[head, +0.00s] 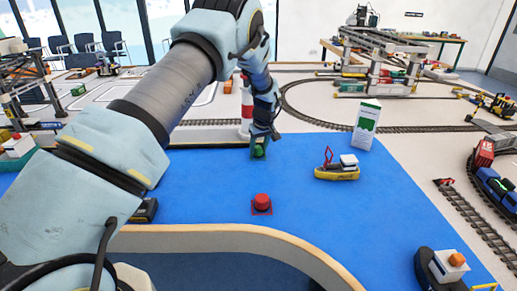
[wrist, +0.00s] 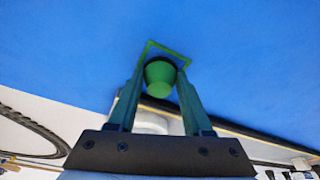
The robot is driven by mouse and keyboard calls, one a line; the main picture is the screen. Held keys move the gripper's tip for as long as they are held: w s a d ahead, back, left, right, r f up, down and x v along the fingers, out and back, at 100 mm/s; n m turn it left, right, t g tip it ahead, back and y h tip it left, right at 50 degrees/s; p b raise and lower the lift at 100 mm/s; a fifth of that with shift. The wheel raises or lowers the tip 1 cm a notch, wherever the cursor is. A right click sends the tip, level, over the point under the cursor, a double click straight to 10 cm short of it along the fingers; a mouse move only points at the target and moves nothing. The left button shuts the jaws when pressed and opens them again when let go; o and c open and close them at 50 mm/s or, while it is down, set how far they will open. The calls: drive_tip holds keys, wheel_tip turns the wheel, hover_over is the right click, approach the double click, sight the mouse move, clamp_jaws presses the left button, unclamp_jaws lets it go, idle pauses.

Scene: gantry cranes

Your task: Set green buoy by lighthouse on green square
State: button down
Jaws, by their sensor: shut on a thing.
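My gripper (head: 260,143) is shut on the green buoy (head: 259,151), just in front of the lighthouse (head: 246,108), which is red and white. In the wrist view the green buoy (wrist: 160,76) sits between the two fingers, with a dark band at its far end. The green square (wrist: 168,49) is a thin outline on the blue surface; its far corner shows just beyond the buoy, and the rest is hidden by the buoy and fingers. I cannot tell whether the buoy touches the surface.
A red buoy (head: 262,201) stands on a red square on the blue water (head: 210,190). A yellow boat (head: 337,173) lies to the right, with a white and green sign (head: 366,124) behind it. A quay edge (head: 205,141) runs behind the gripper. Blue surface around is mostly clear.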

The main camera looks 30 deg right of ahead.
drive_tip(key=shift+f, duration=0.15)
drive_tip(key=shift+c, duration=1.6)
unclamp_jaws()
drive_tip(key=shift+r, duration=0.3)
drive_tip(key=b+v, duration=0.2)
drive_tip(key=v, duration=0.9)
drive_tip(key=shift+r+b, duration=0.3)
drive_tip(key=shift+r, duration=0.05)
